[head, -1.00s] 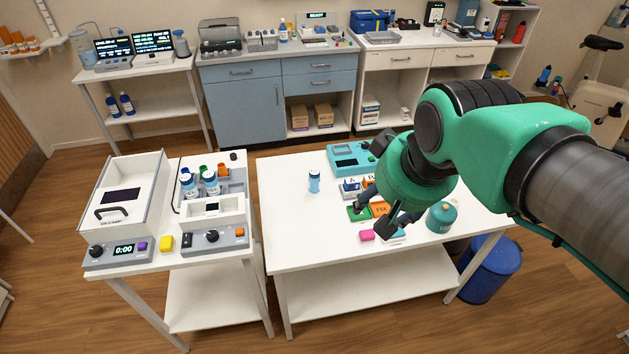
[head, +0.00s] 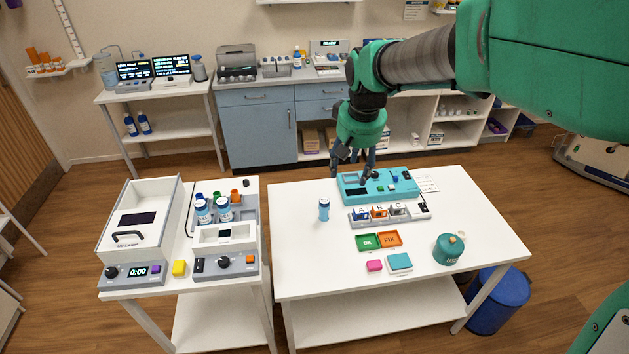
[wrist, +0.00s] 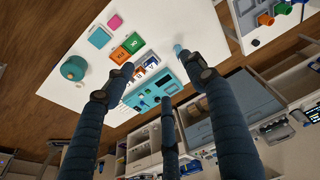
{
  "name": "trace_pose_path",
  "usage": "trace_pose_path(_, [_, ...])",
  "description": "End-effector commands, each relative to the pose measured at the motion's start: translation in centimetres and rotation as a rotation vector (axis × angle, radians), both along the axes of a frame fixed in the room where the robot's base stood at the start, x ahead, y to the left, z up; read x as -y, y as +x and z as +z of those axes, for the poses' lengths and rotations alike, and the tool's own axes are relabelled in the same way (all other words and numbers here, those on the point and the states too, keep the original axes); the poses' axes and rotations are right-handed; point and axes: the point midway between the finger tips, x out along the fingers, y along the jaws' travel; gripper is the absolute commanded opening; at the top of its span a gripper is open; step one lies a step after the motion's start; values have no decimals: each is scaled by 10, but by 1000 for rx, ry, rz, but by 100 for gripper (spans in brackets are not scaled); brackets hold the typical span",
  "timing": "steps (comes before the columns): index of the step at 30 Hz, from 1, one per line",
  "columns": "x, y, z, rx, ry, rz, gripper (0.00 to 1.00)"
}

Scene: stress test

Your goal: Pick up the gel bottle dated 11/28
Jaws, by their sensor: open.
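A small blue-and-white bottle (head: 324,209) stands upright on the left part of the white table. In the wrist view its light-blue end (wrist: 178,49) shows beside a fingertip. Two similar bottles, a left one (head: 203,211) and a right one (head: 224,208), stand in the grey station on the left bench. The dates on all the labels are too small to read, so I cannot tell which is 11/28. My gripper (head: 353,163) is open and empty, beyond the table bottle and above the back edge by the teal device.
The teal device (head: 384,185) and A-B-C holder (head: 378,222) occupy the table's back. Green and orange trays (head: 369,242), pink and teal blocks and a teal canister (head: 448,249) lie forward. The left bench has an open white box (head: 137,215). The table's front left is clear.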

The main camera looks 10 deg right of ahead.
Motion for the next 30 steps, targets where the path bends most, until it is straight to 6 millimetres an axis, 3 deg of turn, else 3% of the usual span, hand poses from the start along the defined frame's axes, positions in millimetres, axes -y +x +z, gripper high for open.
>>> trace_pose_path(3, [-2, 30, -13, -27, -2, 9, 56])
trace_pose_path(14, [-9, 109, -70, -102, -7, 33, 56])
trace_pose_path(21, [-15, 155, -118, -150, -10, 50, 56])
trace_pose_path(30, [-21, 201, -188, -209, -12, 69, 56])
